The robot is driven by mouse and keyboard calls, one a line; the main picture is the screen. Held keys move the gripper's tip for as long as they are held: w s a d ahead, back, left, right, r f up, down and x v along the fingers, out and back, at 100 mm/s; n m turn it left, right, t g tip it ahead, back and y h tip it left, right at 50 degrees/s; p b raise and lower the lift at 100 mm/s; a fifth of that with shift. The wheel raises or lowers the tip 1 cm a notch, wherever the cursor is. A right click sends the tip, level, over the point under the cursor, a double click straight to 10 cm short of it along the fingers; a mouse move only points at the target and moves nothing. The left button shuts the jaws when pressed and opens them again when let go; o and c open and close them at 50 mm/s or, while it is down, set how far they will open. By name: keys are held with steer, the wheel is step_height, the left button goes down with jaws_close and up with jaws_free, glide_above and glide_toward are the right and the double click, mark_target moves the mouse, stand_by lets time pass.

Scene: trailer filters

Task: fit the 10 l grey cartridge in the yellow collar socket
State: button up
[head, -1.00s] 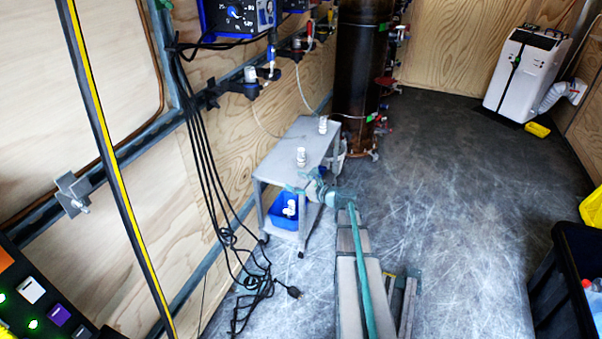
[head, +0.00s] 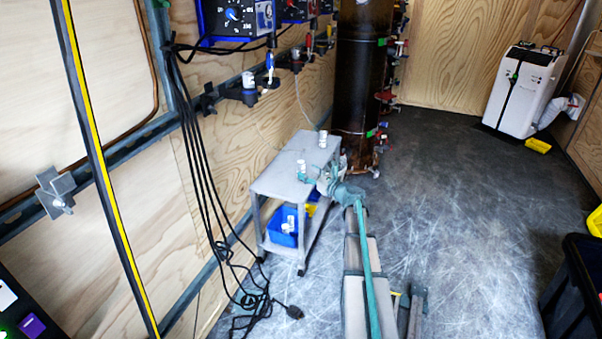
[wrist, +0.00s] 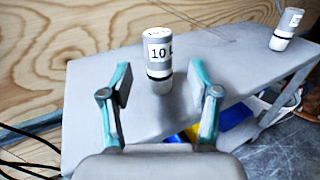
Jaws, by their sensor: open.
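My gripper (wrist: 160,84) is open, with one teal finger on each side of the cartridge in the wrist picture; contact does not show. In the head view my gripper (head: 320,181) is at the trolley's right edge, close to this cartridge. I cannot make out a yellow collar among the wall fittings.
A second white cartridge (head: 322,139) stands farther along the trolley (head: 280,178). A blue bin (head: 276,236) with white parts is on the lower shelf. Black cables (head: 205,190) hang left of the trolley. A dark cylinder (head: 361,75) stands behind.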

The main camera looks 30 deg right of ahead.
mark_target(304, 169)
steer(key=b+x, duration=0.2)
steer(key=x, duration=0.2)
steer(key=shift+w+a+r, duration=0.1)
steer(key=shift+w, duration=0.15)
steer(key=shift+c, duration=0.2)
jaws_close()
steer(key=shift+r, duration=0.1)
